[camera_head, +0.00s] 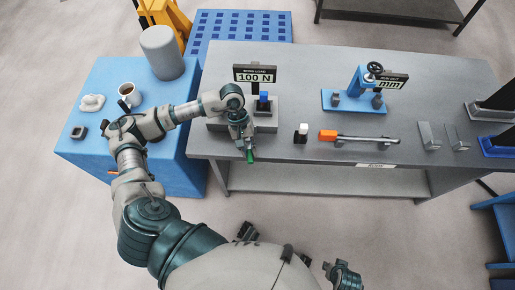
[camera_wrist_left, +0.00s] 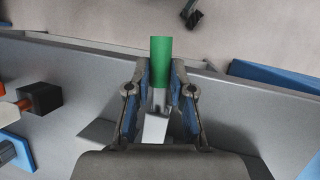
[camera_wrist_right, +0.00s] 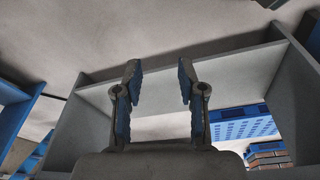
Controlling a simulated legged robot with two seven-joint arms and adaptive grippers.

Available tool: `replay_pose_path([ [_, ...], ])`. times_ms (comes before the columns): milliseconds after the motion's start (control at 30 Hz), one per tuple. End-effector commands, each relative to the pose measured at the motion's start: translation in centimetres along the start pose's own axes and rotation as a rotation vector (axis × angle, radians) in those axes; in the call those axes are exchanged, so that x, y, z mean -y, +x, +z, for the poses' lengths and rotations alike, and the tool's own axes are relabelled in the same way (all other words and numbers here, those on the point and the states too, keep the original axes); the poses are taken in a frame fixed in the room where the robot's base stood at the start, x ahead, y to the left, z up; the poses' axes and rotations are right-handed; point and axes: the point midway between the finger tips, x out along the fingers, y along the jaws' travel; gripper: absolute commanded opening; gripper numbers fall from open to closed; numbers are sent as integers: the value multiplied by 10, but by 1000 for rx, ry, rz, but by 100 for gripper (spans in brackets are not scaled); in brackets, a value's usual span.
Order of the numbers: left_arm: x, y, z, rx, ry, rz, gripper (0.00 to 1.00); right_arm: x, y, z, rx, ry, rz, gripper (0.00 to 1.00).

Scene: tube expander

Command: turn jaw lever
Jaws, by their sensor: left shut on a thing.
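A green-ended lever (camera_head: 250,156) sits at the front left of the grey bench, by the grey fixture with the 100 N sign. My left gripper (camera_head: 242,138) is at it from above. In the left wrist view the green grip (camera_wrist_left: 160,48) points away between the fingertips. My right gripper (camera_wrist_right: 157,82) is open and empty in the right wrist view, facing the bench's underside and lower shelf.
A sign reading 100 N (camera_head: 255,74) and a blue block (camera_head: 263,100) stand behind my left gripper. A white-and-black block (camera_head: 301,133) and an orange-ended tool (camera_head: 355,138) are to the right. A blue gauge stand (camera_head: 355,100) is farther back. A blue cabinet (camera_head: 110,95) adjoins the bench.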

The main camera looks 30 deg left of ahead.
Motion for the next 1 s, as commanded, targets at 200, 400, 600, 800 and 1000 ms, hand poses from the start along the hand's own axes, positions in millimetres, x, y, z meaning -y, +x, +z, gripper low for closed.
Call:
replay_pose_path([
  [200, 4, -7, 0, -3, 16, 2, 0, 0, -11, -1, -4, 1, 1, 40],
  [400, 5, -8, 0, -3, 17, 2, 0, 0, -12, -2, -3, 0, 1, 40],
  [600, 5, -8, 0, -3, 16, 2, 34, 0, -10, -3, -2, 1, 2, 40],
  [800, 6, -5, -1, 0, 14, -2, 48, 0, -10, -3, -2, 1, 2, 40],
  [1000, 6, -6, -2, 1, 12, -4, 48, 0, -10, -1, -1, 0, -1, 40],
])
